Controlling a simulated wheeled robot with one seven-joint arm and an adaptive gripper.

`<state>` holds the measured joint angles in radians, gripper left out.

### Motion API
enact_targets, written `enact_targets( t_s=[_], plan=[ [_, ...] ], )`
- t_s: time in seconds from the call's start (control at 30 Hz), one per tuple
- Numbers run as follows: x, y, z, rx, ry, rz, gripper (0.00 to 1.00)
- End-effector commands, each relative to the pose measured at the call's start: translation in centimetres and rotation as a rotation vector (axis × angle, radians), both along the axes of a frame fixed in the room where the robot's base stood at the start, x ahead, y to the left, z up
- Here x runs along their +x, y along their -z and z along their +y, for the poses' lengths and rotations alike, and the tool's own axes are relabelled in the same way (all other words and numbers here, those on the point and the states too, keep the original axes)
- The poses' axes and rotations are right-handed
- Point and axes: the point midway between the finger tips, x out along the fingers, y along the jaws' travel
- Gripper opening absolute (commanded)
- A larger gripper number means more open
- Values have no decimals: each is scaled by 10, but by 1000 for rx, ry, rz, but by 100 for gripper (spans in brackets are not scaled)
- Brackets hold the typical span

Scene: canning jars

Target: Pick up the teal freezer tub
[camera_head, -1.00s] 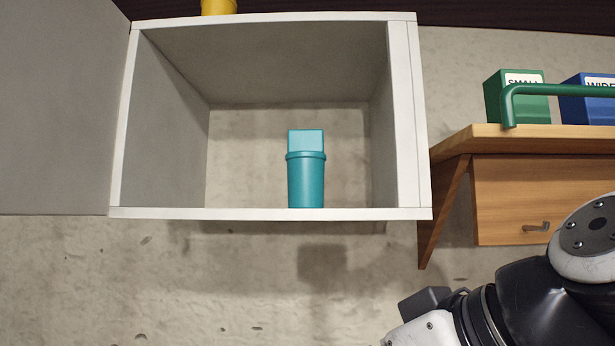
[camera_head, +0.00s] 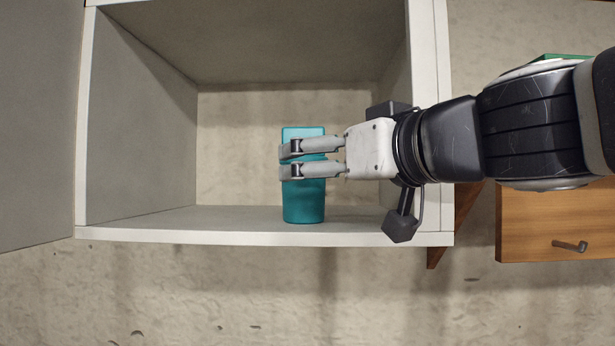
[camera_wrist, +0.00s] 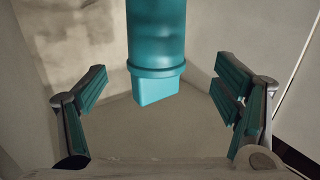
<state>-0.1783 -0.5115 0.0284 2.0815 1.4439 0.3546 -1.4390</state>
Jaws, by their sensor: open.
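The teal freezer tub (camera_head: 304,205) stands upright on the floor of the open white cabinet, right of its middle. Its squarish top part shows above my fingers. My gripper (camera_head: 286,160) reaches in from the right in the head view and covers the middle of the tub. In the wrist view the tub (camera_wrist: 156,35) appears at the top centre, its squarish end pointing down the picture. My open fingers (camera_wrist: 160,108) lie either side of the tub's line, with clear gaps.
A wooden drawer unit (camera_head: 540,222) is at the right. The cabinet's left half is empty.

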Motion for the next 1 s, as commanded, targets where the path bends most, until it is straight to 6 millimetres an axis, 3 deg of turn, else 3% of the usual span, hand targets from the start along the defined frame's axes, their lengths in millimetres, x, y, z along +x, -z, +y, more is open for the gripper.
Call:
enact_targets(
  t_s=[0.53, 0.87, 1.0],
  plan=[
    [55, -1, 29, -1, -2, 4, 83],
    [60, -1, 32, -1, -1, 2, 83],
    [60, -1, 32, -1, -1, 2, 53]
  ],
)
